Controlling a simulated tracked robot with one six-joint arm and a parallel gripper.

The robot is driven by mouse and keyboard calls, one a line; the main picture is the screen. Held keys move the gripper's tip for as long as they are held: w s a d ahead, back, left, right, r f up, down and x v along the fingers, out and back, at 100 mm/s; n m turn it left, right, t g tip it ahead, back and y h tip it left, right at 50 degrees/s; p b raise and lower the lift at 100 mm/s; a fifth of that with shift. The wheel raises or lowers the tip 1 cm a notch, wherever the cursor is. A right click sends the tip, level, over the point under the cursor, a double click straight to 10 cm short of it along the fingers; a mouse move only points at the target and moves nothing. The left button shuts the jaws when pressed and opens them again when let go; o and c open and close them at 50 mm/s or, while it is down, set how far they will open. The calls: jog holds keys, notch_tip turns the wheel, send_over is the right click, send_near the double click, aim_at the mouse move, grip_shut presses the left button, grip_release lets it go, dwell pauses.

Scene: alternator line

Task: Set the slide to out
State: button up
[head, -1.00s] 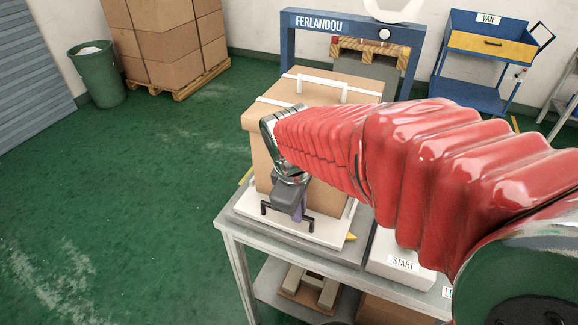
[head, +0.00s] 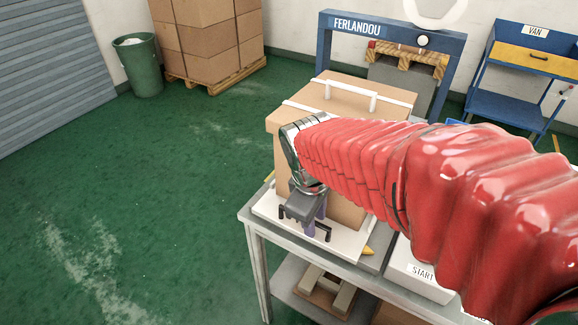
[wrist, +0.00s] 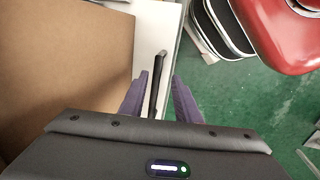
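The slide appears to be the white plate (head: 350,245) on top of a grey metal table, with a large cardboard box (head: 342,100) standing on it. A black bar handle (head: 325,234) is on the plate's front edge. My gripper (head: 314,221) is at this handle, with its purple fingers pointing down. In the wrist view, the black handle (wrist: 155,85) runs between the two purple fingers (wrist: 158,97). It is nearer the left finger, and a gap shows on the right, so the gripper is open around it. My red-sleeved arm hides part of the box and plate.
A white START box (head: 418,280) sits on the table right of the plate. A yellow tip (head: 368,251) shows by the plate's right corner. A blue FERLANDOU frame (head: 390,30) stands behind. Green floor (head: 170,190) is clear on the left.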

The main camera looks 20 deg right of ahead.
jog(key=shift+r, duration=0.6)
notch_tip(320, 180, up, 12)
jog(key=s+a, duration=0.1)
jog(key=a, duration=0.1)
jog(key=shift+s+r, duration=0.15)
jog(key=shift+s, duration=0.15)
jog(key=s+a+f+m+t+y, duration=0.1)
jog(key=s+f+m+t, duration=0.3)
jog(key=m, duration=0.4)
jog(key=shift+s+f+y, duration=0.3)
jog(key=shift+s+f, duration=0.35)
jog(key=shift+s, duration=0.1)
